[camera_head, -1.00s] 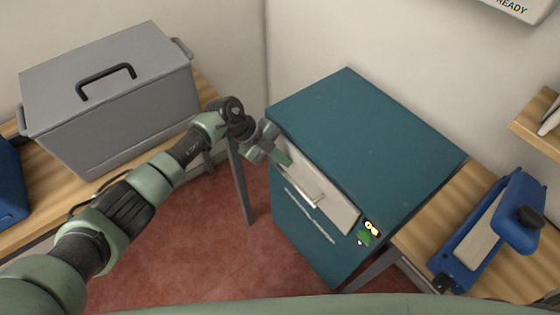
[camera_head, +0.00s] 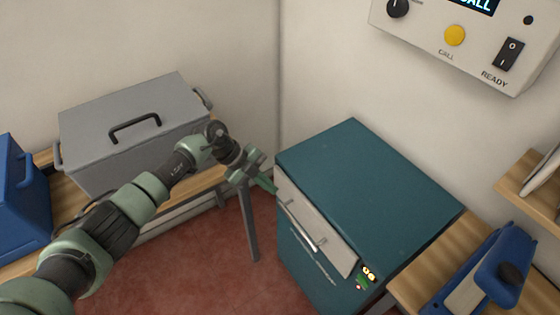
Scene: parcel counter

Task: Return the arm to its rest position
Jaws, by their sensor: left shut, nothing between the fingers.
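My left arm comes in from the lower left and reaches toward the middle of the view. My left gripper (camera_head: 266,184) is shut and empty. It is beside the upper left edge of the teal cabinet (camera_head: 370,185), near the light grey drawer front (camera_head: 315,222) with its bar handle (camera_head: 300,225). I cannot tell whether the fingertips touch the cabinet. My right gripper is not in view.
A grey lidded box (camera_head: 135,125) stands on a wooden bench at the left, with a blue case (camera_head: 20,190) beside it. A blue device (camera_head: 490,275) sits on a wooden surface at the right. A control panel (camera_head: 460,40) hangs on the wall. Red floor shows below the arm.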

